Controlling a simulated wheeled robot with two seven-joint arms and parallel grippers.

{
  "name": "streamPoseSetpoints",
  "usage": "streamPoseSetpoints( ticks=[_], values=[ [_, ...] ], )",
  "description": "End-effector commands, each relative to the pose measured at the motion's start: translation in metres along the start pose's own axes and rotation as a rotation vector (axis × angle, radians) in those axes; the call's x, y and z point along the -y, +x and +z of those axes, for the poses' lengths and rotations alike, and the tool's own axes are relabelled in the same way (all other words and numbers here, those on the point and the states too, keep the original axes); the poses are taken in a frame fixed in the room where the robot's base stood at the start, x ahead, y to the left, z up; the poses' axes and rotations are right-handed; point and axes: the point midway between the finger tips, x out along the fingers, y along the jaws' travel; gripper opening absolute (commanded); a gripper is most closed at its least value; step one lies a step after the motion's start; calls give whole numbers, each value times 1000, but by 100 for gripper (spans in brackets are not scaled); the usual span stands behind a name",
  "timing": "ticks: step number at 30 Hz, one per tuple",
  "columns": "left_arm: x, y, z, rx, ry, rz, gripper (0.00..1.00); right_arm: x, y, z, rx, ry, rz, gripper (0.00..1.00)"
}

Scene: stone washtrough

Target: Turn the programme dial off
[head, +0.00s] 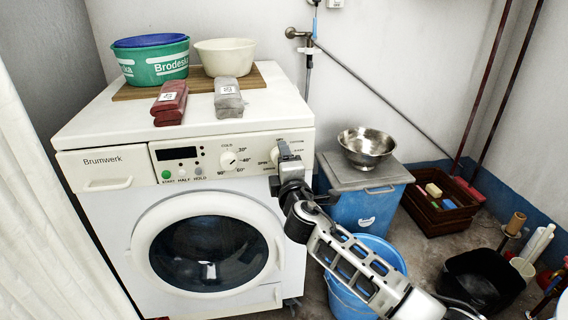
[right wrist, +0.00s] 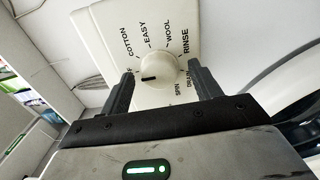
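The programme dial (right wrist: 158,68) is a round cream knob on the washing machine's panel, ringed by labels such as COTTON, EASY, WOOL, RINSE, DRAIN and SPIN. Its dark pointer mark points left, towards a label partly hidden by a finger, of which an F shows. My right gripper (right wrist: 158,82) is open, one finger on each side of the knob, with small gaps visible. In the head view my right gripper (head: 283,152) is at the panel's right end and hides the programme dial. My left gripper is not in view.
The white washing machine (head: 290,240) also has a temperature dial (head: 228,160) left of my gripper. A board (head: 258,80) with tubs and a red and a grey packet lie on top. A blue bin (head: 360,205) with a metal bowl (head: 367,145) stands right.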

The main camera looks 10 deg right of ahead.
Motion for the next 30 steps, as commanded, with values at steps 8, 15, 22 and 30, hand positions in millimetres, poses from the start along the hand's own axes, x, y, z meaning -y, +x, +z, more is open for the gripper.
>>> streamPoseSetpoints(
  ticks=[8, 15, 22, 30],
  values=[
    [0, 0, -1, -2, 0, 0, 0, -1, -1, 0, 0, 2, 1, 63],
    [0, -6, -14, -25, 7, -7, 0, -2, -32, 0, -2, 4, -1, 63],
    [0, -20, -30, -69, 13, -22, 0, 0, -89, 0, -1, 4, -3, 63],
    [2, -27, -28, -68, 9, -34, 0, 0, -142, 0, -1, 2, -2, 63]
  ],
)
